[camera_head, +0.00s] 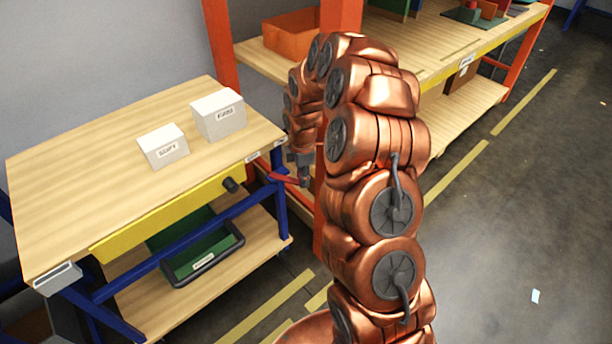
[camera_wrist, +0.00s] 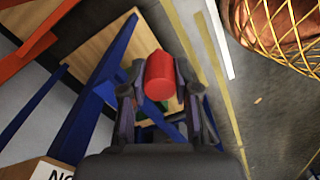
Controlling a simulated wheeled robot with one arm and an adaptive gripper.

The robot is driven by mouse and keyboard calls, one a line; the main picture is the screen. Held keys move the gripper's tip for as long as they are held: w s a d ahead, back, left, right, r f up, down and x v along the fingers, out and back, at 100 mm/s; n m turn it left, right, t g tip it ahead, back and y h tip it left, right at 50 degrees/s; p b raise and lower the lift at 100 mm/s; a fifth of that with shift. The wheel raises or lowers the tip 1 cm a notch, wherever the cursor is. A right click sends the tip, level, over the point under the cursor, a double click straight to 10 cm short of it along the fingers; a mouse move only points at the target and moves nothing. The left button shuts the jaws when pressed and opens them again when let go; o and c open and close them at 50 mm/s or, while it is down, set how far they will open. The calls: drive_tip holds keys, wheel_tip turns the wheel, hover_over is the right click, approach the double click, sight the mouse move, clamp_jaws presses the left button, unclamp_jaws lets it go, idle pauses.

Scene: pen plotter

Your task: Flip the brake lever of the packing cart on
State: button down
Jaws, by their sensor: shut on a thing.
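The packing cart (camera_head: 95,160) has a wooden top, a yellow front rail and a blue frame, at the left in the head view. Its red brake lever (camera_head: 285,179) sticks out by the right front corner, nearly level and sloping slightly down to the right. My gripper (camera_head: 304,178) is at the lever's outer end. In the wrist view the lever's red rounded end (camera_wrist: 160,75) sits between the two fingers of my gripper (camera_wrist: 158,92), which is shut on it. My arm hides part of the area right of the cart.
White labelled boxes (camera_head: 218,115) stand on the cart top. A dark tray (camera_head: 203,256) lies on its lower shelf. An orange-framed rack (camera_head: 222,50) stands behind. A yellow wire mesh (camera_wrist: 285,35) shows at the wrist view's upper right. Open floor (camera_head: 500,220) lies to the right.

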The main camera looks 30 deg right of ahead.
drive_tip(key=shift+w, duration=0.1)
drive_tip(key=c, duration=0.8)
unclamp_jaws()
drive_tip(key=shift+c, duration=0.2)
drive_tip(key=shift+r, duration=0.1)
wheel_tip(320, 180, up, 12)
